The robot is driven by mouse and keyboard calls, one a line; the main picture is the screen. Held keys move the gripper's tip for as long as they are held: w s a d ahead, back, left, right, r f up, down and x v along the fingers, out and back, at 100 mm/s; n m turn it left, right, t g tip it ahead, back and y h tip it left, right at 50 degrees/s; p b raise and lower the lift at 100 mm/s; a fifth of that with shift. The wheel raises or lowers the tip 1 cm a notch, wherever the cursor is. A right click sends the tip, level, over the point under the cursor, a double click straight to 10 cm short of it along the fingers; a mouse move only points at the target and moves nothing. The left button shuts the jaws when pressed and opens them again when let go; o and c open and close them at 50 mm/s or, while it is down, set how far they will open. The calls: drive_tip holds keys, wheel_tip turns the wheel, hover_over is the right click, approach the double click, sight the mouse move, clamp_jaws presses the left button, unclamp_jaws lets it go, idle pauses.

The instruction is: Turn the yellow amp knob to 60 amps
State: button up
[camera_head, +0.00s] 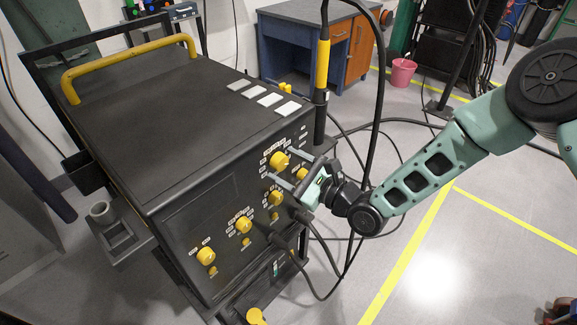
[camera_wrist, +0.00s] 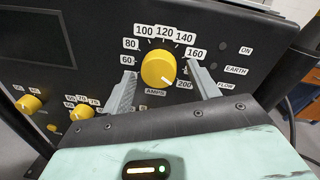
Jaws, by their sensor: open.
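The yellow amp knob (camera_wrist: 158,69) is on the black front panel of the machine, with AMPS printed below it. Labels 60, 80, 100, 120, 140, 160 and 200 run around it clockwise. It also shows at the top of the panel in the head view (camera_head: 279,160). My gripper (camera_head: 281,165) reaches the panel from the right. In the wrist view its two grey fingers stand apart, one left and one right of the knob, with gaps visible. The left finger is near the 60 label.
Other yellow knobs (camera_head: 206,256) sit lower on the same panel. Black cables plug into the panel's lower right and loop beside my arm. A black and yellow post (camera_head: 322,75) stands at the machine's right corner. Open floor lies to the right.

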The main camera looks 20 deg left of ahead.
drive_tip(key=c, duration=1)
